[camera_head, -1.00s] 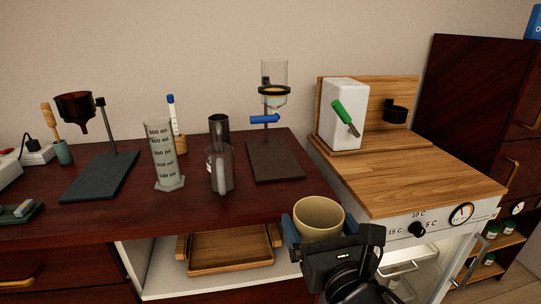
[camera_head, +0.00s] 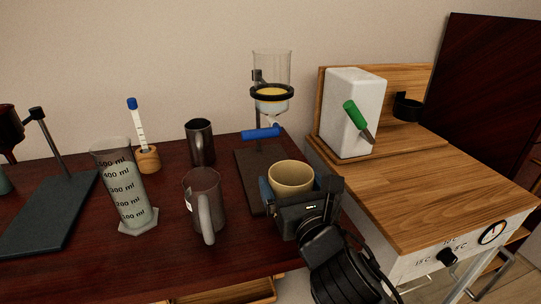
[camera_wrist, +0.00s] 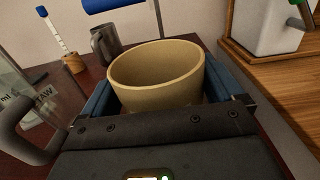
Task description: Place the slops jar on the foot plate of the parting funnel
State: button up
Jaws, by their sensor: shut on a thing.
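The slops jar is a beige, open-topped round pot (camera_head: 291,177), upright and seemingly empty; it fills the middle of the wrist view (camera_wrist: 158,75). My gripper (camera_head: 298,190) is shut on it, with a blue finger on each side. The parting funnel (camera_head: 271,85) is a clear glass vessel with yellowish liquid, held in a dark ring on a stand, with a blue tap (camera_head: 261,134) below. Its dark foot plate (camera_head: 247,172) lies on the bench. The jar is in front of the plate's right part and hides some of it. I cannot tell whether they touch.
A glass jug (camera_head: 205,200) stands close left of my gripper, with a metal mug (camera_head: 200,142) behind it. A measuring cylinder (camera_head: 125,190) is further left. The wooden counter (camera_head: 420,185) with a white block (camera_head: 350,115) borders the right.

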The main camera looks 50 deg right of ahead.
jog(key=p+x, duration=0.1)
jog(key=x, duration=1.1)
jog(key=shift+w+d+r, duration=0.1)
jog(key=shift+w+d, duration=0.1)
jog(key=shift+w+d+f, duration=0.1)
jog(key=shift+w+f, duration=0.1)
jog(key=shift+f, duration=0.65)
jog(key=shift+f, duration=0.15)
jog(key=o, duration=0.8)
jog(key=shift+c, duration=0.2)
jog(key=b+v, duration=0.1)
jog(key=v, duration=1.1)
jog(key=shift+b, duration=0.3)
